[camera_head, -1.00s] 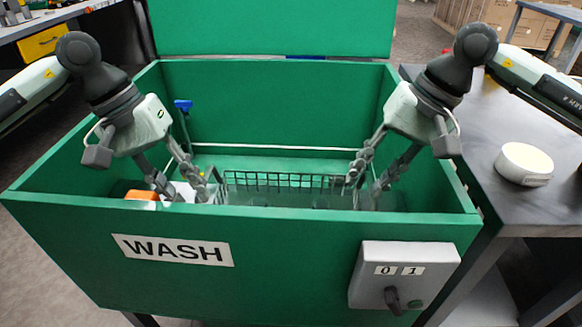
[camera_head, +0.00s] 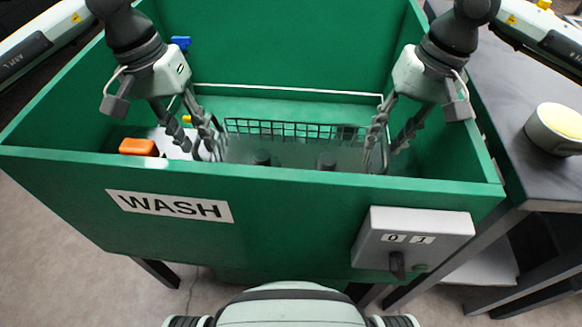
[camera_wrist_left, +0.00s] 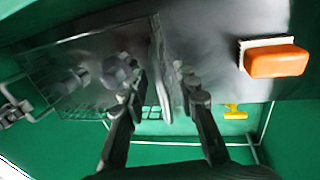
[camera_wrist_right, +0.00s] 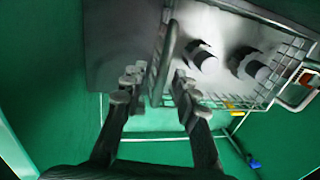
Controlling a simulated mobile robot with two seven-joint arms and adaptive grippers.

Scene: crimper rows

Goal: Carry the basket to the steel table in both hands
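The wire basket (camera_head: 290,129) sits inside the green wash tank (camera_head: 140,165), its lower part hidden by the front wall. My left gripper (camera_head: 207,150) is down in the tank at the basket's left end. In the left wrist view its open fingers (camera_wrist_left: 158,92) stand either side of a handle. My right gripper (camera_head: 385,148) is at the right end. In the right wrist view its open fingers (camera_wrist_right: 157,85) stand either side of the other handle (camera_wrist_right: 165,60). The steel table (camera_head: 500,110) is at the right, beside the tank.
An orange block (camera_head: 138,147) lies at the tank's left, outside the basket; it also shows in the left wrist view (camera_wrist_left: 276,62). A round yellow-topped item (camera_head: 556,130) stands on the table. A grey switch box (camera_head: 413,240) is on the tank front. Tank walls surround both grippers.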

